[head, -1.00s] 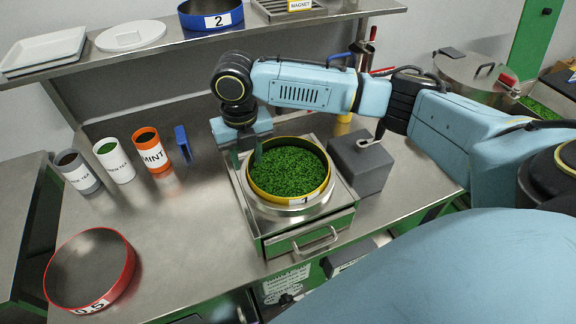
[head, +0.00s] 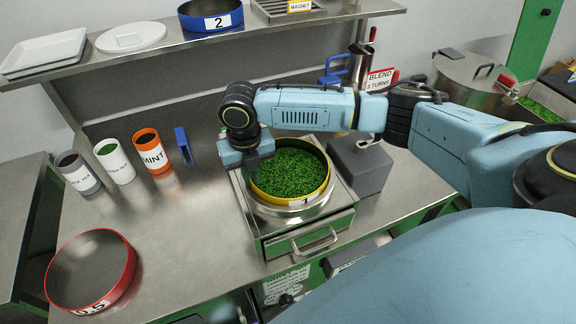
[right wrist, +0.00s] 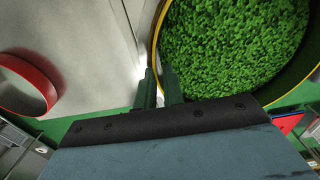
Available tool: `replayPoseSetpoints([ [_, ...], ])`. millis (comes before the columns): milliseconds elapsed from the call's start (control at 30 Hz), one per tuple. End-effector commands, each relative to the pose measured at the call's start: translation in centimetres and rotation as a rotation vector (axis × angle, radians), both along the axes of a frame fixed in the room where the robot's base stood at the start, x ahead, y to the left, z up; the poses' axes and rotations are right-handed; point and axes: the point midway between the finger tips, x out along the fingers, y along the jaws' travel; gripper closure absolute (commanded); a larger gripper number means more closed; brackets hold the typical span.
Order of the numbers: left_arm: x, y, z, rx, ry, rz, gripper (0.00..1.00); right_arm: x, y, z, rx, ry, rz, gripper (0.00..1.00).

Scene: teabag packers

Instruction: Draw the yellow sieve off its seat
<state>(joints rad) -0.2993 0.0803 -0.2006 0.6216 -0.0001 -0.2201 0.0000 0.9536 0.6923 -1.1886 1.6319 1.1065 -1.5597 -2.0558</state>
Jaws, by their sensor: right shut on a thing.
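The yellow sieve (head: 273,197), marked 1 and full of green leaf, sits level on its round metal seat (head: 290,217) on the sifter box. My right gripper (head: 254,172) reaches down at the sieve's left rim and is shut on it. In the right wrist view the two fingers (right wrist: 160,88) straddle the yellow rim (right wrist: 153,50), with the green leaf to the right. The gripper's body partly hides the rim in the head view. My left gripper is not in view.
A red sieve (head: 128,276) marked 0.5 lies at the front left. Several tins, including the MINT tin (head: 153,155), stand at the left. A grey block (head: 360,167) stands close right of the sifter. The bench between red sieve and sifter is clear. A shelf (head: 110,60) runs behind.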

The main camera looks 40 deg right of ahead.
Motion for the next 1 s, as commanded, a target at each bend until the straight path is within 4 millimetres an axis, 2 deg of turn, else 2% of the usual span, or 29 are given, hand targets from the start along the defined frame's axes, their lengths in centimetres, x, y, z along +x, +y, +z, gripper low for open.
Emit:
replayPoseSetpoints([
  [333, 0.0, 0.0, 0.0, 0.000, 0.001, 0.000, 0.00, 0.1, 0.0, 0.1, 0.000, -0.001, 0.000, 1.00],
  [467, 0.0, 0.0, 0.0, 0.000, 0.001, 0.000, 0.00, 0.1, 0.0, 0.9, 0.001, -0.002, 0.000, 1.00],
  [800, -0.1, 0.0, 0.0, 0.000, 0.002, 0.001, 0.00, 0.2, 0.0, 7.4, 0.000, -0.005, 0.000, 1.00],
  [1000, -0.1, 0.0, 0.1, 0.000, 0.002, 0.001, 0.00, 0.1, 0.0, 9.8, 0.001, -0.002, -0.002, 1.00],
])
